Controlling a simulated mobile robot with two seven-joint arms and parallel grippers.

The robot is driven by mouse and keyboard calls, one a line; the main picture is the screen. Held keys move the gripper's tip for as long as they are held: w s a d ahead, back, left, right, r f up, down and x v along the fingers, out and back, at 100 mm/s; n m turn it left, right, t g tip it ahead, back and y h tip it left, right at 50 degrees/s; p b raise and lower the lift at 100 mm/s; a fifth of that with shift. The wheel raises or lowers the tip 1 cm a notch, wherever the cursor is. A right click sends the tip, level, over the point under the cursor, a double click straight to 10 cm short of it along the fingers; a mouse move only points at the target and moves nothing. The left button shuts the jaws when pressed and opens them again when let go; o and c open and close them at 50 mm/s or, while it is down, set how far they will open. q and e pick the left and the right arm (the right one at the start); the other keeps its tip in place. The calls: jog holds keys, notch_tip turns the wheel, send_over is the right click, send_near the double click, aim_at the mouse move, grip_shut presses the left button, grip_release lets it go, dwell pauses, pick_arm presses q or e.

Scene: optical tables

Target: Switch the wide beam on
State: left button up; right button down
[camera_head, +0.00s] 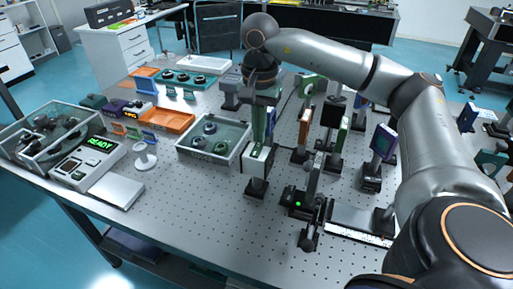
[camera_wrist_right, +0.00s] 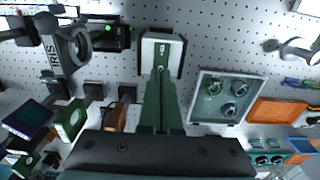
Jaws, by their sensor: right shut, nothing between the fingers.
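No lit beam is visible from the box. My left gripper is not in view.
A grey tray with round parts (camera_head: 213,140) lies left of the box. A black unit with a green light (camera_head: 298,204) and a rail (camera_head: 355,220) are to its right. Several post-mounted optics crowd behind. A console reading READY (camera_head: 90,160) stands left.

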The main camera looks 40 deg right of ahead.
jog(key=shift+f+b, duration=0.35)
jog(key=shift+f, duration=0.15)
jog(key=shift+r, duration=0.1)
jog(key=shift+r+p, duration=3)
jog(key=shift+r, duration=0.45)
